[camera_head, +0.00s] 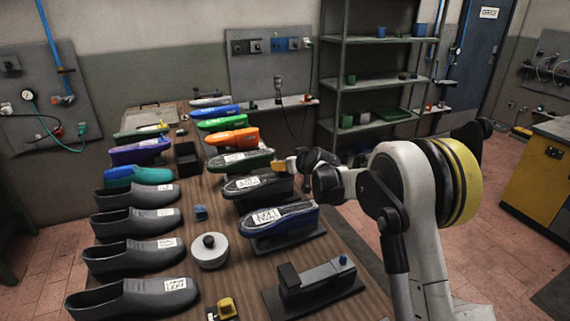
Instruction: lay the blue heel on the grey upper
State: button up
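A small blue block (200,212), which looks like the blue heel, sits on the brown wooden table between the two rows of shoes. A dark grey upper with a white label (243,189) stands in the right row, between a dark green one and a blue one. Several plain grey shoes (128,221) also stand in the left row, so I cannot tell for sure which is the grey upper. My gripper (282,166) is above the right row, near the dark green upper, well apart from the blue block. An orange piece shows at its tip; whether it is held is unclear.
A round pale pot with a black knob (209,252) stands near the blue block. A dark press-like fixture (318,283) with a blue knob is at the front right, a yellow block (222,309) at the front. The table strip between the rows is partly clear.

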jog(key=shift+f+b, duration=0.3)
jog(key=shift+f, duration=0.1)
jog(key=o, duration=1.3)
jog(key=shift+s, duration=0.1)
jog(key=v, duration=1.2)
